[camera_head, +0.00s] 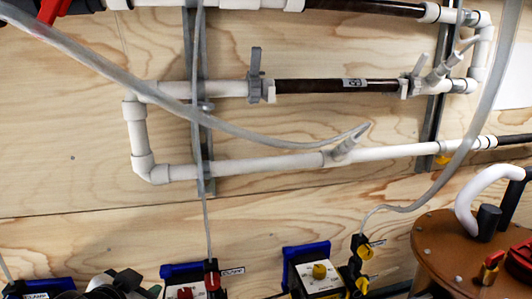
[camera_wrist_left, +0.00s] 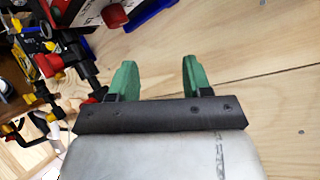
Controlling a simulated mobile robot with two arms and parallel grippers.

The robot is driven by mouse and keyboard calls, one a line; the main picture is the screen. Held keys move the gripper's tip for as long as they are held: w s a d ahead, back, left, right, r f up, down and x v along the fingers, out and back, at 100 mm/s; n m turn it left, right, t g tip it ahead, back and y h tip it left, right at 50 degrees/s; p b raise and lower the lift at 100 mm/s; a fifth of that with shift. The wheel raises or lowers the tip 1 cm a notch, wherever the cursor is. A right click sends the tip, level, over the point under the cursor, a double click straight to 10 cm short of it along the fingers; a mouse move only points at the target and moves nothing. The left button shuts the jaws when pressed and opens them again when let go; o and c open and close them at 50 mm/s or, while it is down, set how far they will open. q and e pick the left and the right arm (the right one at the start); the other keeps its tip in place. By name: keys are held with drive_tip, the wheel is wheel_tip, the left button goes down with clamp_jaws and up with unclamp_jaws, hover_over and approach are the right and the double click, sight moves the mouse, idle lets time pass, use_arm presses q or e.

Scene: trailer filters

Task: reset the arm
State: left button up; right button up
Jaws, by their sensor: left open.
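My left gripper (camera_wrist_left: 158,68) shows in the left wrist view, with its two green fingers spread apart. Nothing is between them, and pale plywood shows behind the gap. In the head view, a dark shape at the bottom left edge is cut off, and I cannot tell whether it is part of my left gripper. My right gripper is in neither view.
White pipes (camera_head: 260,165) with dark filter sections (camera_head: 335,86) run along the plywood wall (camera_head: 70,130). Grey hoses (camera_head: 110,70) hang across them. Blue clamp-like devices (camera_head: 315,270) line the bottom. A brown round lid (camera_head: 440,255) stands at lower right. Cluttered hardware (camera_wrist_left: 60,55) is left of my fingers.

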use_arm(q)
drive_tip(key=s+d+f+n+g, duration=0.15)
drive_tip(key=s+f+g, duration=0.25)
drive_tip(key=s+f, duration=0.75)
drive_tip(key=s+d+f+n+g, duration=0.15)
drive_tip(key=s+f+g, duration=0.25)
drive_tip(key=s+f, duration=0.75)
wheel_tip(320, 180, down, 28)
drive_tip(key=g+b, duration=0.2)
drive_tip(key=b, duration=0.2)
drive_tip(key=s+a+f+b, duration=0.3)
drive_tip(key=s+f+b, duration=0.1)
drive_tip(key=s+f, duration=1.3)
wheel_tip(320, 180, down, 4)
drive_tip(key=shift+f+g+y, duration=0.1)
drive_tip(key=shift+g+y, duration=0.3)
